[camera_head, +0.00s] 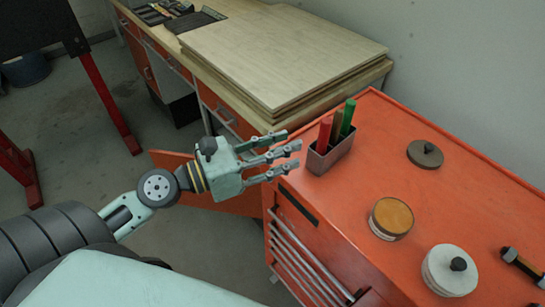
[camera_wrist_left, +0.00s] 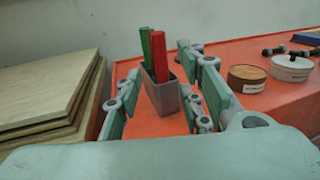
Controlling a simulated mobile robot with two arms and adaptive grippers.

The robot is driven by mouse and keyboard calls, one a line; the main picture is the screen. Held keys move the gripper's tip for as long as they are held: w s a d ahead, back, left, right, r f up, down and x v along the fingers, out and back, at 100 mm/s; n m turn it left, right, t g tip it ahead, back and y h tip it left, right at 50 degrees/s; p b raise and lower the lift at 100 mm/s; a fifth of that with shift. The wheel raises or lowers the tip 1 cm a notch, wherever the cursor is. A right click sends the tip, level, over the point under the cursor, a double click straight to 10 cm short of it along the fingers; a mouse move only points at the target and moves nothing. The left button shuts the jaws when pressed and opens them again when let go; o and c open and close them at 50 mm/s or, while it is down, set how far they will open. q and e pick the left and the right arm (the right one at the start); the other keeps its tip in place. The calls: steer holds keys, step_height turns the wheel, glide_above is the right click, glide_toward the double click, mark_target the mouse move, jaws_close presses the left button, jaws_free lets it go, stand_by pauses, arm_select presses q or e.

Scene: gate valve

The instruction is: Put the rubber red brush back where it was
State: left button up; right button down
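The red brush (camera_head: 325,133) stands upright in a grey metal holder (camera_head: 333,158) on the orange cabinet top, beside a brown and a green handle. In the left wrist view the red brush (camera_wrist_left: 159,57) shows in front of the green one, and the holder (camera_wrist_left: 161,93) appears between my fingers. Only the brushes' upper parts show; their lower ends are hidden inside the holder. My left gripper (camera_head: 291,150) is open and empty, just left of the holder with its fingers pointing towards it. It appears apart from the holder. My right gripper is not in view.
On the orange cabinet (camera_head: 365,215) stand a round tin with a tan lid (camera_head: 392,217), a white lidded pot (camera_head: 450,271), a grey disc (camera_head: 425,154) and a dumbbell-shaped part (camera_head: 522,266). Stacked wooden boards (camera_head: 285,50) lie on the workbench behind.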

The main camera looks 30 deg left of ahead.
arm_select(q)
steer(key=shift+b+v, duration=0.35)
steer(key=shift+v, duration=0.6)
